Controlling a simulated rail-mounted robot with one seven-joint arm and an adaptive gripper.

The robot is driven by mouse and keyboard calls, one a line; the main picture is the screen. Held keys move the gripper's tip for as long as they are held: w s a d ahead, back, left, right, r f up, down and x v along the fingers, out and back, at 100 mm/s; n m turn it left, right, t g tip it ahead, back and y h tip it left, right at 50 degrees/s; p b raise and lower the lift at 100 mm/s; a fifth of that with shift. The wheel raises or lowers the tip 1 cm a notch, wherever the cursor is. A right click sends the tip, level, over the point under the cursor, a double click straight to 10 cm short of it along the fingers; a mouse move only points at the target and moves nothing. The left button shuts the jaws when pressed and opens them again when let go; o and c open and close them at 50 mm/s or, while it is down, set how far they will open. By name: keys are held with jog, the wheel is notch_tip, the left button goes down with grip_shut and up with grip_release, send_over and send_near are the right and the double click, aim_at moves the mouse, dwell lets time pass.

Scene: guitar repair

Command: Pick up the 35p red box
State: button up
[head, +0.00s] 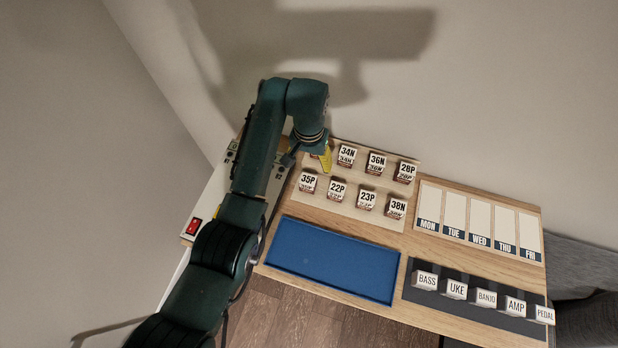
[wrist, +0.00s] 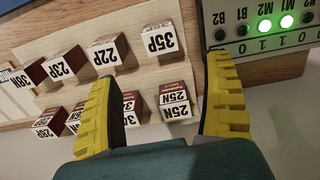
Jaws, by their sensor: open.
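The 35P box (head: 308,183) stands at the left end of the front row on a beige board. It has a white labelled top and a reddish-brown side, and shows upside down at the top of the wrist view (wrist: 162,42). My gripper (head: 325,160) is open and empty, over the left end of the back row, behind the 35P box. In the wrist view my gripper's yellow fingers (wrist: 162,78) stand wide apart. The 25N box (wrist: 174,104) shows between them, and the 35P box shows just past their tips. The gripper hides the 25N box in the head view.
Boxes 22P (head: 337,189), 23P (head: 366,201) and 38N (head: 397,208) continue the front row. 34N (head: 346,155), 36N (head: 376,163) and 28P (head: 405,172) stand behind. An empty blue tray (head: 333,262) lies in front. A lit panel (wrist: 262,30) adjoins the board.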

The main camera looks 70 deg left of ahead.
aim_at(308, 180)
notch_tip(308, 180, down, 7)
jog(key=shift+r+b, duration=0.2)
jog(key=shift+b, duration=0.3)
jog(key=f, duration=0.2)
jog(key=f+b, duration=0.1)
jog(key=f, duration=0.1)
jog(key=shift+s+d+f, duration=0.15)
jog(key=shift+s+f, duration=0.05)
jog(key=shift+f, duration=0.05)
jog(key=c, duration=1.4)
